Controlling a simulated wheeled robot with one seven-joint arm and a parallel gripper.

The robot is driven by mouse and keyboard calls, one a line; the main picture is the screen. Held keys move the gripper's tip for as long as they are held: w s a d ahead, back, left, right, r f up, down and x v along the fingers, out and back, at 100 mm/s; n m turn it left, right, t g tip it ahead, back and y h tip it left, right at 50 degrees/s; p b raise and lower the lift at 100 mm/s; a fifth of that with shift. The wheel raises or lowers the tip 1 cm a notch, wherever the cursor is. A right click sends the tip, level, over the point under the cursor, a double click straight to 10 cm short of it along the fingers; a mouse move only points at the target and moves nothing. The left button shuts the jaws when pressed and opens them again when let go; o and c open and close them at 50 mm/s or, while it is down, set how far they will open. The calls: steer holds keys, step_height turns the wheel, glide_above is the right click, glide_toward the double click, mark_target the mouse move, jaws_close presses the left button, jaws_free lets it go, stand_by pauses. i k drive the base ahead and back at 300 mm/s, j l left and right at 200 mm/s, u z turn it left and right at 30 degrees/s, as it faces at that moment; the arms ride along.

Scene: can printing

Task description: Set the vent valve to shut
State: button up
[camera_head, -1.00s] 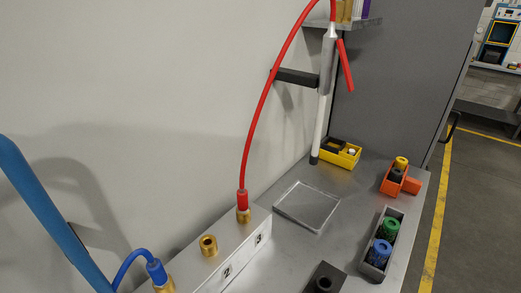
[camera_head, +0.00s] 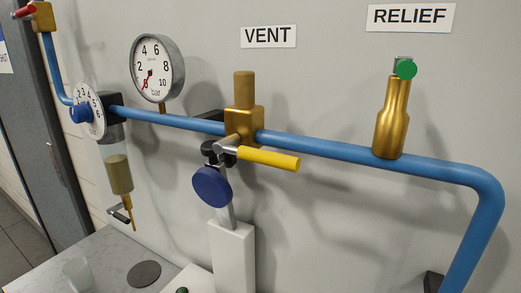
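The vent valve (camera_head: 238,122) is a brass body on the blue pipe, under a sign reading VENT (camera_head: 268,36). Its yellow lever (camera_head: 268,158) points right and slightly down, roughly along the pipe. A brass cylinder stands upright on top of the valve body. No open or shut marking on the valve is readable. My gripper is not in view.
Left of the valve are a bar gauge (camera_head: 158,68) and a blue-knobbed regulator (camera_head: 90,112). At right is the brass relief valve (camera_head: 392,120). A white upright (camera_head: 232,255) with a blue oval disc (camera_head: 212,186) stands close below the vent lever.

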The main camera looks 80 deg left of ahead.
mark_target(227, 145)
steer(key=u, duration=1.55)
